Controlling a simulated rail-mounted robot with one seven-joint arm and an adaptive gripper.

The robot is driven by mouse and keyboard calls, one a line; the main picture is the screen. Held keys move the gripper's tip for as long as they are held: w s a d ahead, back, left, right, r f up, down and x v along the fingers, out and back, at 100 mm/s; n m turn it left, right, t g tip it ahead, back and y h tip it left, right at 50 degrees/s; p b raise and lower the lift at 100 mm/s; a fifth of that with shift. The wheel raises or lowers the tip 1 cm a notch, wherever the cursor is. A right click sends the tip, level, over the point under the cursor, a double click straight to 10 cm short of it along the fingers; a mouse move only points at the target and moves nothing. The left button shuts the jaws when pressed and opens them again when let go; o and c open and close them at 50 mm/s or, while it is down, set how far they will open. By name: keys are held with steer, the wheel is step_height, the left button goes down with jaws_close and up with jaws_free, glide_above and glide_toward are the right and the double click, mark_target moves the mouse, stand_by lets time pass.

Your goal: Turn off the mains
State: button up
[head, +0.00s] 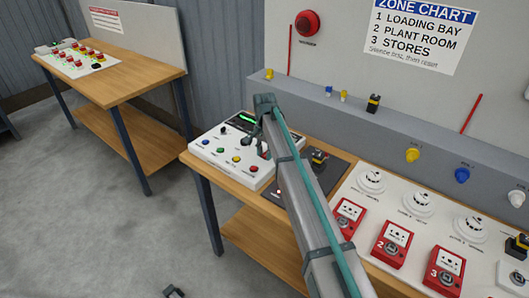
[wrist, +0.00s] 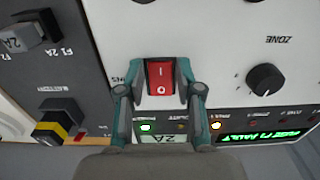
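The mains switch looks to be the red rocker (wrist: 160,77), marked I and O, on the white control panel (wrist: 225,30). Which side of it is pressed in, I cannot tell. My gripper (wrist: 160,97) is open, with one finger on each side of the rocker's lower end in the wrist view. I cannot tell whether the fingers touch the panel. In the head view my gripper (head: 263,146) is over the panel (head: 212,153) and hides the rocker.
A dark plate (wrist: 70,75) beside the panel bears a yellow-banded battery connector (wrist: 58,123). Red call points (head: 392,245) stand right of my arm.

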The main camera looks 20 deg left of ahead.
jaws_close()
steer(key=shift+w+r+g+p, duration=0.25)
steer(key=shift+w+g+p, duration=0.25)
steer(key=shift+g, duration=0.3)
steer(key=shift+s+d+g+y, duration=0.15)
steer(key=shift+g+y, duration=0.25)
steer(key=shift+g, duration=0.2)
steer(key=shift+o, duration=2.4)
jaws_free()
steer(key=v, duration=1.1)
steer(key=shift+r, duration=0.45)
